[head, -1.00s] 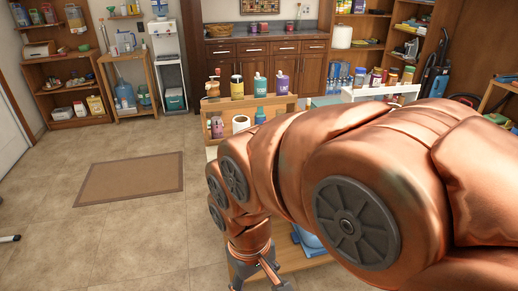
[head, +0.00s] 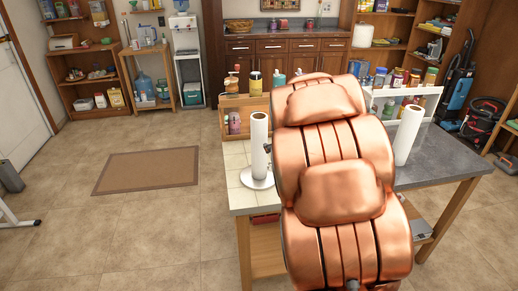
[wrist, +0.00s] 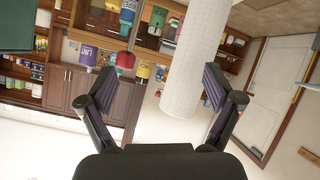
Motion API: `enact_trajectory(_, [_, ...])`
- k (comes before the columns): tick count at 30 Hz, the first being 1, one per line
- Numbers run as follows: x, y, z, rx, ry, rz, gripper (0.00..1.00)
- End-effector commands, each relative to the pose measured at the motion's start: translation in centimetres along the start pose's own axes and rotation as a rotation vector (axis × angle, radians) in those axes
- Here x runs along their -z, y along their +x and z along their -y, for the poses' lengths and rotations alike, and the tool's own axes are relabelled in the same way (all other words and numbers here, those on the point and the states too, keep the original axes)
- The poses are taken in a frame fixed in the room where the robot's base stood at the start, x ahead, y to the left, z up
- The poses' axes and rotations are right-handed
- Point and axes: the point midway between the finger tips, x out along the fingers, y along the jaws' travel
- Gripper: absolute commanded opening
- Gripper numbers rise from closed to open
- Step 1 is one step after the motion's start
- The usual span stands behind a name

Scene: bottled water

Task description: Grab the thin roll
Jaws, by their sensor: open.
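A tall, narrow white paper roll (head: 259,147) stands upright on a round white base at the table's left end. A second white roll (head: 408,136) stands to the right of my arm, leaning in the picture. In the wrist view, a white textured roll (wrist: 192,65) hangs down from the top edge, close to the right finger; which of the two it is I cannot tell. My gripper (wrist: 158,87) is open with nothing between its pads; the roll's lower end lies beyond or beside the right finger. In the head view my arm hides the gripper.
The table (head: 440,160) has a grey top and a pale tiled left end. A wooden rack (head: 238,107) with bottles and a white rack (head: 430,99) with jars stand at its back. Open floor with a brown mat (head: 148,170) lies to the left.

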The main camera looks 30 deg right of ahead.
Motion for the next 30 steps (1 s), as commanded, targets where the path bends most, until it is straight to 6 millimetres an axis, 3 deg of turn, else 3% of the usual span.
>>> enact_trajectory(4, [0.2,2.6,-0.6,0.076,0.006,-0.131,0.9])
enact_trajectory(10, [0.1,4.1,0.0,0.209,0.041,-0.293,0.9])
enact_trajectory(21, [-0.7,3.0,1.4,0.445,0.166,-0.542,0.9])
enact_trajectory(30, [0.2,3.1,2.1,0.492,0.192,-0.592,0.9])
